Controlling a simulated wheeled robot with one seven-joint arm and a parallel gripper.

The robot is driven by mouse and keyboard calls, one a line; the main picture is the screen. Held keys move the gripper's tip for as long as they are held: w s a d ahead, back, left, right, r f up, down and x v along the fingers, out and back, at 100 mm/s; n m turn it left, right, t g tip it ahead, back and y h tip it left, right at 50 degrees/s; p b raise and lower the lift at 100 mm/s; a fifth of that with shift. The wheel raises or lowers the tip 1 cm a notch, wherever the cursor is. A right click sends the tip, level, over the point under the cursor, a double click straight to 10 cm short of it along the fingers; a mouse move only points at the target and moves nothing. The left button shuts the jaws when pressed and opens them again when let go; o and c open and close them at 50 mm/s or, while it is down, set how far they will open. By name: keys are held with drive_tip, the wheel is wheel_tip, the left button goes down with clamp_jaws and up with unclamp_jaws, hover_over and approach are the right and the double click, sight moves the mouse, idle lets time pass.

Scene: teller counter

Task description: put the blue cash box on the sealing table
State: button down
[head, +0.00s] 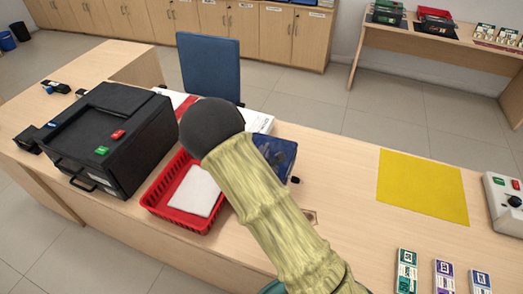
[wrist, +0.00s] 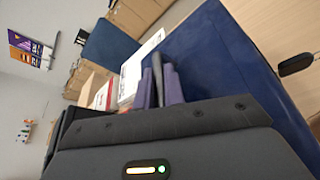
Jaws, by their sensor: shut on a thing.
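The blue cash box (head: 282,153) shows in the head view behind my arm, over the middle of the counter. My arm hides much of it, and I cannot tell whether it touches the counter. In the wrist view the box (wrist: 225,65) fills the right side. My gripper (wrist: 162,85) is shut on a thin dark part, seemingly the box's handle, beside its blue face. My arm hides the gripper in the head view. A wooden table (head: 440,45) at the back right, possibly the sealing table, bears a dark green box and a red box.
A black cash drawer unit (head: 115,130) and a red basket (head: 160,193) with white paper stand left of my arm. A yellow mat (head: 422,186), a grey control box (head: 505,200) and note bundles lie to the right. A blue chair (head: 208,65) stands behind the counter. Open floor lies beyond.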

drive_tip(key=shift+w+f, duration=0.1)
drive_tip(key=shift+f, duration=1.1)
drive_tip(key=shift+f+p, duration=0.45)
drive_tip(key=shift+f, duration=1.65)
drive_tip(key=c, duration=1.5)
unclamp_jaws()
drive_tip(key=shift+f, duration=0.1)
drive_tip(key=shift+s, duration=0.25)
drive_tip(key=b+v, duration=0.2)
drive_tip(key=v, duration=1)
drive_tip(key=shift+w+d, duration=0.1)
